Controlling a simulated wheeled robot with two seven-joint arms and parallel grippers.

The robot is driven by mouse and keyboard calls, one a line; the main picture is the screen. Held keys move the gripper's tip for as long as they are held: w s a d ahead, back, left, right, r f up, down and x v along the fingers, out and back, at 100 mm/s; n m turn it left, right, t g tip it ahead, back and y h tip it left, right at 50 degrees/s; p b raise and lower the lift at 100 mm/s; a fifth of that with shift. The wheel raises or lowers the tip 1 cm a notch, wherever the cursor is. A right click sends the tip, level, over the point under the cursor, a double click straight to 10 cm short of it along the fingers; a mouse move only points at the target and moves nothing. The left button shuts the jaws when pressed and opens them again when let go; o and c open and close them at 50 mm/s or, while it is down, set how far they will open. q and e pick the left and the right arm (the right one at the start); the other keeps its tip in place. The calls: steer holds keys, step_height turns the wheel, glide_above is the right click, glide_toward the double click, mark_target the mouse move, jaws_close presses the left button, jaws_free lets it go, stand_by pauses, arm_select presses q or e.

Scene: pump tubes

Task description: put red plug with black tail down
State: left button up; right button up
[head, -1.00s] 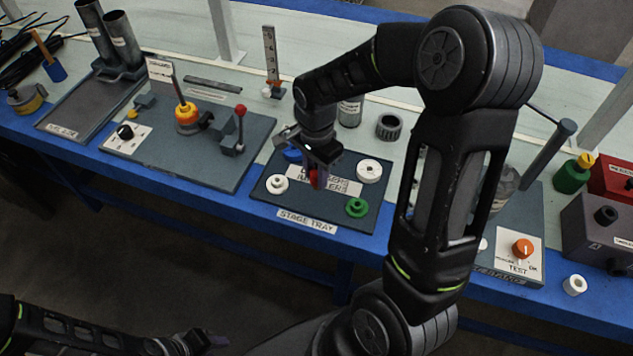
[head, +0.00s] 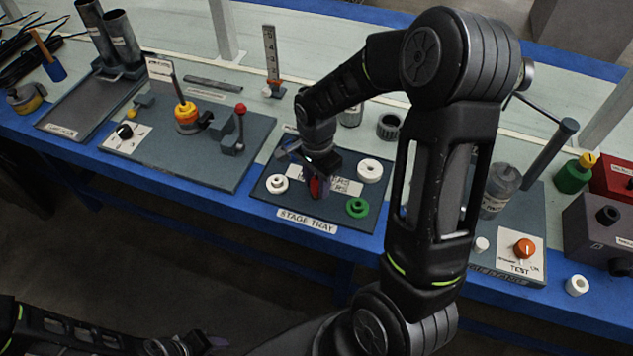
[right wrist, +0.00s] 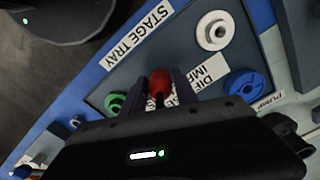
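The red plug (right wrist: 160,81) shows between the two dark fingers of my right gripper (right wrist: 160,90) in the right wrist view. The fingers are closed against its sides. In the head view the red plug (head: 315,187) is at my right gripper (head: 317,178), over the middle of the stage tray (head: 275,208). I cannot tell whether it touches the tray. Its black tail is not clear. My left gripper (head: 203,343) is low at the bottom edge, away from the bench; its fingers are too dark to read.
The tray holds white rings (head: 370,170) (head: 277,183), a green ring (head: 357,207) and a blue one (right wrist: 248,85) around the gripper. A dark board with a red-knobbed lever (head: 240,110) stands left. The test panel (head: 521,250) is right, beyond my right arm.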

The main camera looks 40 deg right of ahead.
mark_target(317, 179)
steer(key=shift+o, duration=1.3)
step_height(317, 179, up, 12)
steer(key=p, duration=0.1)
steer(key=shift+r, duration=0.2)
